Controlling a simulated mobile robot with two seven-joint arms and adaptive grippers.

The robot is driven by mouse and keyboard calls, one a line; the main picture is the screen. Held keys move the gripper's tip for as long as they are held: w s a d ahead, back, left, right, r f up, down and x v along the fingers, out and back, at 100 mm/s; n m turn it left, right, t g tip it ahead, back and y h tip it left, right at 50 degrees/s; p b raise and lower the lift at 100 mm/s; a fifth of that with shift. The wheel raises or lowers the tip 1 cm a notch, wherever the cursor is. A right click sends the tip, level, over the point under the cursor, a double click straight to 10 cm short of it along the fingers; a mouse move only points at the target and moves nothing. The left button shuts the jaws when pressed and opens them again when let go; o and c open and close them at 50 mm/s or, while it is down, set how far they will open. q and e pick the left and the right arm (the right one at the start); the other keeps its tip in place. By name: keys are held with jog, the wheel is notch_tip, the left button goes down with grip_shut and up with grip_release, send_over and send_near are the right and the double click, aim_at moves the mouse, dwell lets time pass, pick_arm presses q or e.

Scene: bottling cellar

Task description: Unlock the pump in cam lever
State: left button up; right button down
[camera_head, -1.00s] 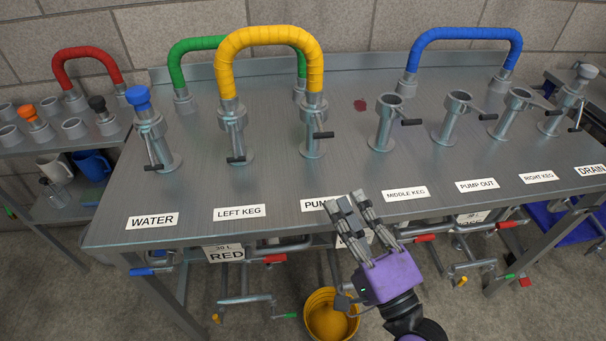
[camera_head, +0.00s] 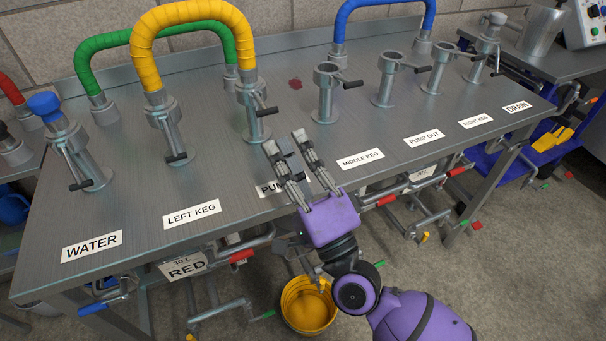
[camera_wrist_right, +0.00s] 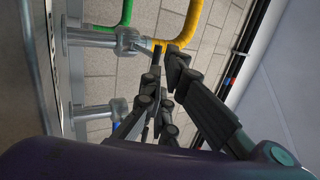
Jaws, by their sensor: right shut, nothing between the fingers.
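The pump in post (camera_head: 254,122) stands behind the label reading "PUM" (camera_head: 268,188), whose end is hidden by my right gripper. The yellow hose (camera_head: 192,12) arches from the left keg post (camera_head: 167,130) to it. The pump in cam lever has a black handle (camera_head: 267,111), sticking out to the front right of the coupling. My right gripper (camera_head: 285,142) is shut and empty, over the table's front part, just in front of and right of that handle, apart from it. The right wrist view shows its dark fingers (camera_wrist_right: 165,85) and the yellow hose (camera_wrist_right: 188,25). My left gripper is not in view.
The water post (camera_head: 78,150) with a blue cap stands left. The middle keg post (camera_head: 325,95) stands right of pump in, with a black-handled lever. A green hose (camera_head: 95,65) and a blue hose (camera_head: 340,20) rise behind. A yellow bucket (camera_head: 305,305) stands on the floor below.

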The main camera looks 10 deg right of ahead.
aim_at(268, 111)
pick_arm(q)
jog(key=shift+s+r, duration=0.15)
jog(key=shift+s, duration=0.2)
pick_arm(e)
jog(key=shift+x, duration=2.1)
pick_arm(q)
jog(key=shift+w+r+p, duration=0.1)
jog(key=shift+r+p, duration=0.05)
jog(key=shift+p, duration=0.15)
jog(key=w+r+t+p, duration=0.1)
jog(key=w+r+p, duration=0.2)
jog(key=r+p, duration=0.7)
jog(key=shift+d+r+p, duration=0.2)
jog(key=shift+p, duration=0.7)
pick_arm(e)
notch_tip(268, 111, up, 2)
jog(key=shift+a+r+g+h, duration=0.1)
jog(key=shift+g+h, duration=0.4)
jog(key=shift+g, duration=0.5)
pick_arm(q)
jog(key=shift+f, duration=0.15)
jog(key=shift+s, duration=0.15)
